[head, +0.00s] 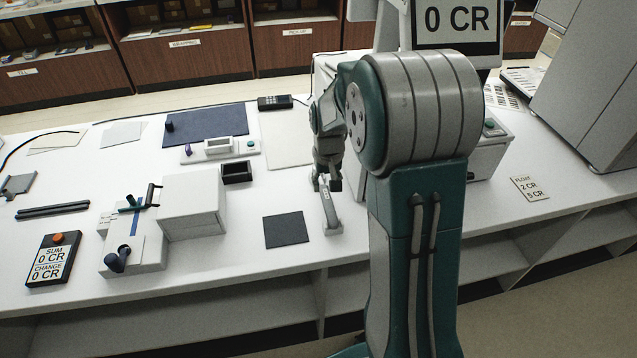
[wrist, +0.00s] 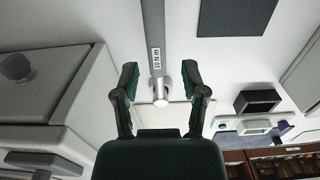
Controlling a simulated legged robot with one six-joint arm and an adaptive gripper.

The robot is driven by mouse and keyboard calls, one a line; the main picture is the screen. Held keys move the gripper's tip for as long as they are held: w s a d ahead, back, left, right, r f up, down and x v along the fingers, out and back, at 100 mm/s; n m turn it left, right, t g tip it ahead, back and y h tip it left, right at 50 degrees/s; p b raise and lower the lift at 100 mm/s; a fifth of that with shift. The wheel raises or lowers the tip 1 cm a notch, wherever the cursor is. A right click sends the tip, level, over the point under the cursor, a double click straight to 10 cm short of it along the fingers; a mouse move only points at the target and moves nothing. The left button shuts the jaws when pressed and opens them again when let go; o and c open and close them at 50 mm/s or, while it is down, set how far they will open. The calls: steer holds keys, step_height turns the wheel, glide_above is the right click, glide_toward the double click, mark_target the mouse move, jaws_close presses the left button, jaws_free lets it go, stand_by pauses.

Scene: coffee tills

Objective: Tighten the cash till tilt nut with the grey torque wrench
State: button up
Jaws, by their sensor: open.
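The grey torque wrench (wrist: 153,30) shows in the wrist view as a long grey bar with a small white label and a shiny metal end. In the head view the wrench (head: 328,209) lies on the white counter near its front edge. My gripper (wrist: 160,78) is open, with one finger on each side of the wrench's metal end; I see no clear contact. In the head view my gripper (head: 328,184) is over the wrench's far end. The cash till (head: 487,152) is partly hidden behind my arm. I cannot pick out its tilt nut.
A dark square mat (head: 286,230) lies left of the wrench. A white box (head: 192,205), a small black tray (head: 237,173) and a price display (head: 53,259) stand farther left. A float card (head: 530,188) lies at right. The counter's front edge is close to the wrench.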

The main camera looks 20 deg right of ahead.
mark_target(329, 202)
steer(key=shift+s+d+f, duration=0.1)
steer(key=shift+d+f, duration=0.3)
steer(key=shift+f, duration=0.2)
steer(key=shift+d+f, duration=0.35)
steer(key=shift+f, duration=0.2)
steer(key=f, duration=0.1)
steer(key=a+f, duration=0.1)
steer(key=f, duration=0.3)
steer(key=shift+a+f, duration=0.1)
steer(key=shift+a, duration=0.2)
steer(key=shift+d+f, duration=0.2)
steer(key=shift+c, duration=1.1)
steer(key=shift+d, duration=0.3)
jaws_close()
steer(key=shift+a+r, duration=0.2)
steer(key=shift+r, duration=1.1)
steer(key=shift+d+r, duration=0.1)
steer(key=shift+r, duration=1.2)
